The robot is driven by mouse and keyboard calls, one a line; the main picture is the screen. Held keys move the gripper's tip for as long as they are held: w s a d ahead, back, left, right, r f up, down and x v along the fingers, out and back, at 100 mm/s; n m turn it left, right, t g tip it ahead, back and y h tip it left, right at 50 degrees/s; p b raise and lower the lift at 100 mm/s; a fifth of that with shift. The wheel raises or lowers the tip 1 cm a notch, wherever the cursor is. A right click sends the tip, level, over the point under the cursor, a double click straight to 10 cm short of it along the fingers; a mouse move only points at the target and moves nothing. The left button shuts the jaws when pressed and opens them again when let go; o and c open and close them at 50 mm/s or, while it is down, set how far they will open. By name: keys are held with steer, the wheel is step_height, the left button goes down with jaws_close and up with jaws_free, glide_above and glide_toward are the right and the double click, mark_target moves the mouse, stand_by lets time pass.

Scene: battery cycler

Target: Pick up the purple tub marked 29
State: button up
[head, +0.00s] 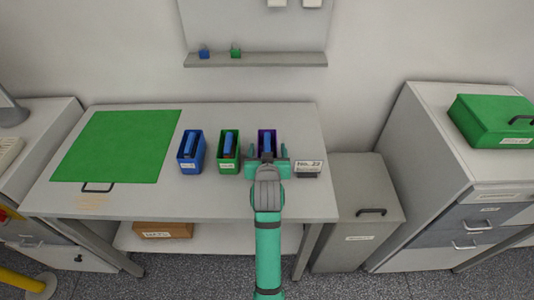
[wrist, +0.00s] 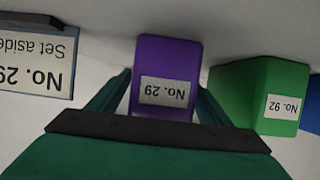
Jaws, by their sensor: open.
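The purple tub (wrist: 167,60) stands on the table between my gripper's fingers in the wrist view, with a label reading "No. 29" upside down. In the head view only the upper part of the purple tub (head: 260,135) shows, with a blue item inside; my gripper hides the rest. My gripper (head: 267,158) is open at the tub, one finger on each side. It also shows in the wrist view (wrist: 160,92). I cannot tell whether the fingers touch the tub.
A green tub (head: 228,165) marked No. 92 and a blue tub (head: 190,165) stand left of the purple one. A sign (head: 308,167), reading "No. 29 Set aside" in the wrist view, stands to the right. A green mat (head: 120,145) lies bare on the table's left.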

steer(key=c, duration=1.2)
steer(key=shift+r, duration=0.1)
steer(key=shift+c, duration=0.9)
steer(key=shift+r, duration=0.1)
